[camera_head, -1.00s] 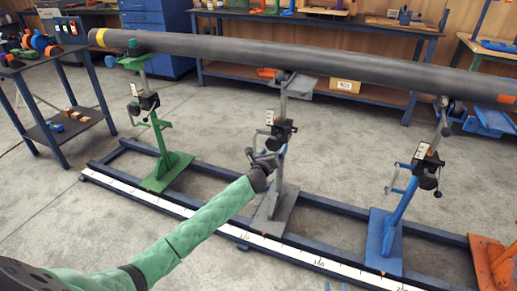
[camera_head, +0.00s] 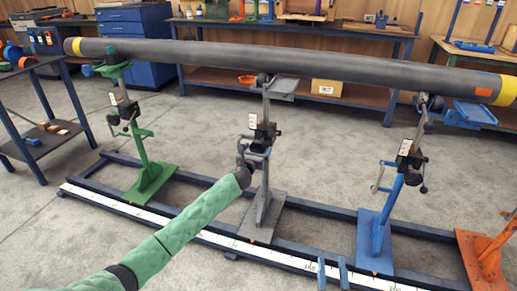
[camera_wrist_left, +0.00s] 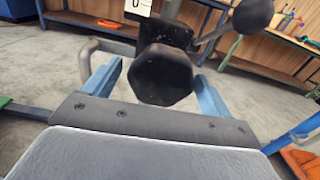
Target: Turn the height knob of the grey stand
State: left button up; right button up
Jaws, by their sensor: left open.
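The grey stand (camera_head: 264,205) stands on the rail frame in the middle of the head view, under the long pipe (camera_head: 290,64). Its black faceted knob (camera_wrist_left: 162,75) fills the middle of the left wrist view. My left gripper (camera_head: 246,160) is at the grey stand's mechanism, and hides part of it in the head view. In the wrist view its blue fingers are open, one on each side of the knob; I cannot tell whether they touch it. My right gripper (camera_head: 332,272) shows only as two separated blue fingertips at the bottom edge, empty.
A green stand (camera_head: 143,155) is to the left, a blue stand (camera_head: 385,220) and an orange stand (camera_head: 483,255) to the right. A lever with a black ball (camera_wrist_left: 253,15) is close beside the knob. A dark side table (camera_head: 40,120) stands at far left.

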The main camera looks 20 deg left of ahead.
pick_arm(q)
jog(key=shift+w, duration=1.1)
pick_arm(e)
jog(key=shift+s+d+r+t, duration=0.1)
jog(key=shift+s+r+t, duration=0.1)
jog(key=shift+r, duration=0.4)
jog(key=shift+s+d+r+t, duration=0.1)
jog(key=shift+r+t, duration=0.1)
jog(key=shift+r, duration=0.35)
jog(key=shift+s+r+t, duration=0.15)
jog(key=shift+r+t, duration=0.05)
jog(key=shift+r, duration=0.4)
pick_arm(q)
jog(key=shift+d, duration=0.1)
jog(key=shift+c, duration=0.2)
jog(key=c, duration=0.9)
